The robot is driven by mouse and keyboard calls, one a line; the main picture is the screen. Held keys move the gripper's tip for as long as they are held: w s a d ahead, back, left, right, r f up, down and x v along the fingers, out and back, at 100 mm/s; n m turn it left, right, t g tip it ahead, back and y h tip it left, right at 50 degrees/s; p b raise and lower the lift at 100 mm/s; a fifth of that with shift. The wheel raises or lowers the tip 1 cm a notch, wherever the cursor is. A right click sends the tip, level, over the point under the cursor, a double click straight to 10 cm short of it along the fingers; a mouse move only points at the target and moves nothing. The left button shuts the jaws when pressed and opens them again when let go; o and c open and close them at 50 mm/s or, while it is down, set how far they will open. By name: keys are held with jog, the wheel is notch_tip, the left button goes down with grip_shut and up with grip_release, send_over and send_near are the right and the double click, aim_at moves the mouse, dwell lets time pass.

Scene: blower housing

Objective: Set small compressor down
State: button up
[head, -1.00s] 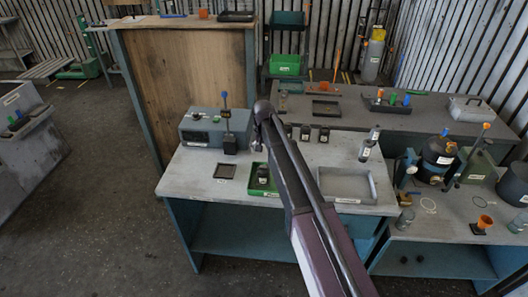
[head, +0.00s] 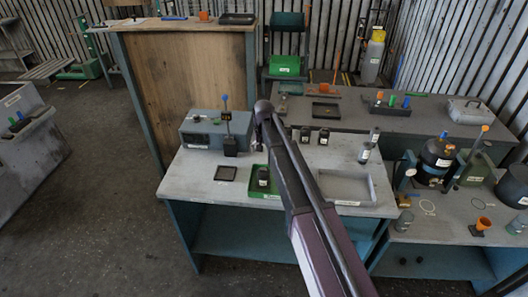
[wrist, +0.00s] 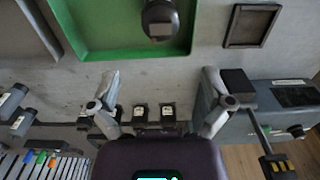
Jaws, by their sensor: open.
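A small dark, upright unit, which I take to be the small compressor (head: 263,177), stands in the green tray (head: 254,194) on the near workbench. In the wrist view the unit (wrist: 160,20) shows from above at the top edge, inside the green tray (wrist: 85,52). My gripper (wrist: 160,88) has its two fingers spread wide with nothing between them. The fingers are apart from the unit, which lies beyond their tips in the picture. In the head view my arm hides most of the gripper and part of the tray.
Several small dark labelled units (head: 323,136) stand behind the tray. A flat dark frame (head: 227,174) lies left of the tray, and a shallow grey tray (head: 338,188) is at right.

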jog(key=s+d, duration=2.3)
jog(key=s, duration=0.3)
jog(key=shift+d, duration=0.35)
